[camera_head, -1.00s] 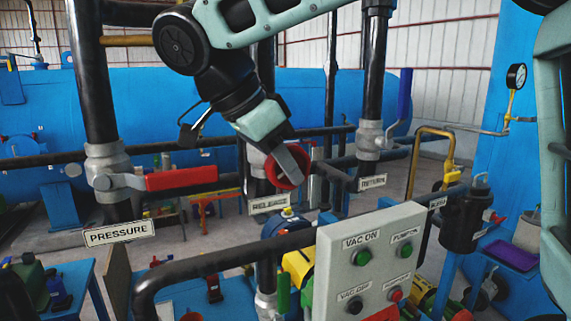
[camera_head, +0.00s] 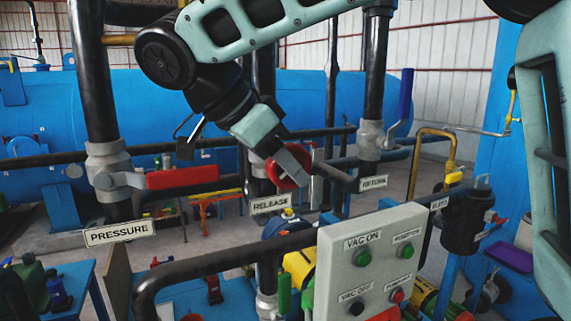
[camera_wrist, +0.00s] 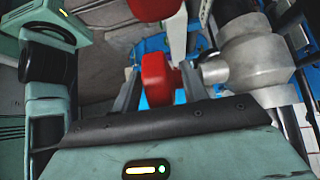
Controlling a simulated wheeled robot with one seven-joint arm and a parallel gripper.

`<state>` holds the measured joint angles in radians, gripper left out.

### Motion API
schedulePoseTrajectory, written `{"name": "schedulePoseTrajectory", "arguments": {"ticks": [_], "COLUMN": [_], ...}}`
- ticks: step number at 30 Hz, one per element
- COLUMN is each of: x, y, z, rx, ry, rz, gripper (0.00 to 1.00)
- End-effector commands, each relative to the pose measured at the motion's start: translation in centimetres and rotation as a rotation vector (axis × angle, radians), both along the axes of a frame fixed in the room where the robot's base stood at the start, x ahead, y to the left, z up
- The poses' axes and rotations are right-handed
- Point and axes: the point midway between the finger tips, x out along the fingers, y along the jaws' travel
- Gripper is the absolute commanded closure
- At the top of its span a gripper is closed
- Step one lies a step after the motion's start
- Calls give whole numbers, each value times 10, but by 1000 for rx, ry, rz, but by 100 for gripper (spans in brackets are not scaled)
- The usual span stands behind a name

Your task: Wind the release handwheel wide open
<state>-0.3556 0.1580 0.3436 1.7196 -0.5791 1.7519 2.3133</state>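The release handwheel (camera_head: 286,172) is a red ring on the pipe in the middle of the head view, just above the RELEASE plate (camera_head: 271,204). In the wrist view a red piece of the wheel's rim (camera_wrist: 157,78) lies between my two grey fingers. The fingers stand apart on either side of the rim, with narrow gaps visible, so it does not look clamped. The hub is mostly hidden in the head view.
A red PRESSURE lever (camera_head: 182,177) is at left, a blue RETURN lever (camera_head: 406,93) at right. A push-button panel (camera_head: 375,262) and a dark bent pipe (camera_head: 215,262) stand in front below. A grey valve body (camera_wrist: 255,60) is close beside my right finger in the wrist view.

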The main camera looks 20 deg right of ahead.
Motion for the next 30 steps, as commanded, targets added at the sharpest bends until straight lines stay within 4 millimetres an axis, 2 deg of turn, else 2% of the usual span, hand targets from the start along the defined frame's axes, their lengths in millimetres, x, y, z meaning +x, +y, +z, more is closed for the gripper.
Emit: {"name": "schedulePoseTrajectory", "arguments": {"ticks": [7, 11, 17, 24, 30], "x": [0, 1, 1, 0, 0], "y": [1, 9, 34, 66, 85], "z": [1, 9, 36, 84, 106], "rx": [0, 1, 3, 0, -1], "ry": [1, -1, -2, 2, 2], "rz": [-1, 0, 2, 2, 4], "gripper": [56, 56, 56, 56, 56]}}
